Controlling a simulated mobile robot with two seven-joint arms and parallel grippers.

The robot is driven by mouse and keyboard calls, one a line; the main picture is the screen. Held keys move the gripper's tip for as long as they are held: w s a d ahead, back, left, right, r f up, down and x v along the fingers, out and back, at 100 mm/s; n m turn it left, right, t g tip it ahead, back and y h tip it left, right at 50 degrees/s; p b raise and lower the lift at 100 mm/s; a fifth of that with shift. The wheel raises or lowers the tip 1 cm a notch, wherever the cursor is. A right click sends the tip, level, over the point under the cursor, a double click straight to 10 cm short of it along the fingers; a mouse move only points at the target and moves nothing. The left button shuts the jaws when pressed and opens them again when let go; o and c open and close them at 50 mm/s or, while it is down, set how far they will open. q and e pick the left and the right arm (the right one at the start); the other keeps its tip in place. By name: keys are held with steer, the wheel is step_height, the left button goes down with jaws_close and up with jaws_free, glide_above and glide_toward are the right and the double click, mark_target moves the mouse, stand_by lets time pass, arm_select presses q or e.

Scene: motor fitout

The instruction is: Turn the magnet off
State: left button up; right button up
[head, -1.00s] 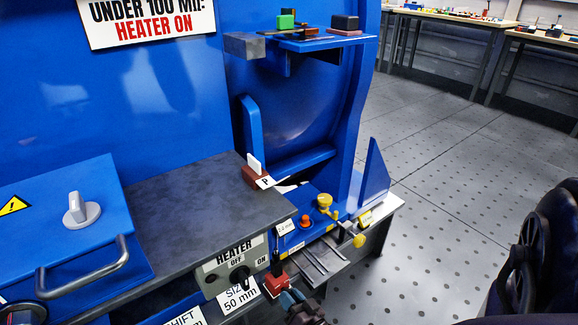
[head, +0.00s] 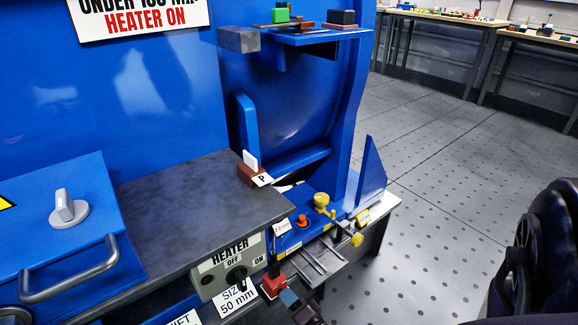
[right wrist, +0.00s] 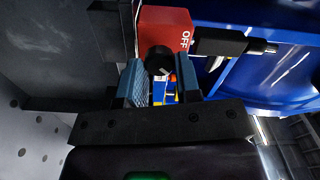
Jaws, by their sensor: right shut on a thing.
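The magnet is a red block (head: 273,284) low in the head view, under a thin black post and in front of the blue machine bed. In the right wrist view the red block (right wrist: 168,28) carries the word OFF and a black round knob (right wrist: 158,60). My right gripper (right wrist: 152,85) has its blue-grey fingers on both sides of this knob and is shut on it. In the head view the right gripper (head: 288,299) touches the block's right front side. The knob's exact turn is hard to read. My left gripper is not in view.
A heater switch box (head: 236,272) stands just left of the magnet. A grey bench top (head: 195,205) and a blue box with a handle (head: 70,225) lie further left. Yellow knobs (head: 321,200) sit behind the magnet.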

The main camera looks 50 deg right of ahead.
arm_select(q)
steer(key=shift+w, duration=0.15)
arm_select(e)
steer(key=shift+m, duration=0.3)
steer(key=o, duration=0.9)
steer(key=shift+o, duration=0.2)
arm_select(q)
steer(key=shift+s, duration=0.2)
arm_select(e)
steer(key=shift+s, duration=0.1)
arm_select(q)
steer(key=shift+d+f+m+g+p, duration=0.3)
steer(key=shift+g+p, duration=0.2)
steer(key=shift+p, duration=0.5)
arm_select(e)
steer(key=v, duration=1)
steer(key=shift+s, duration=0.3)
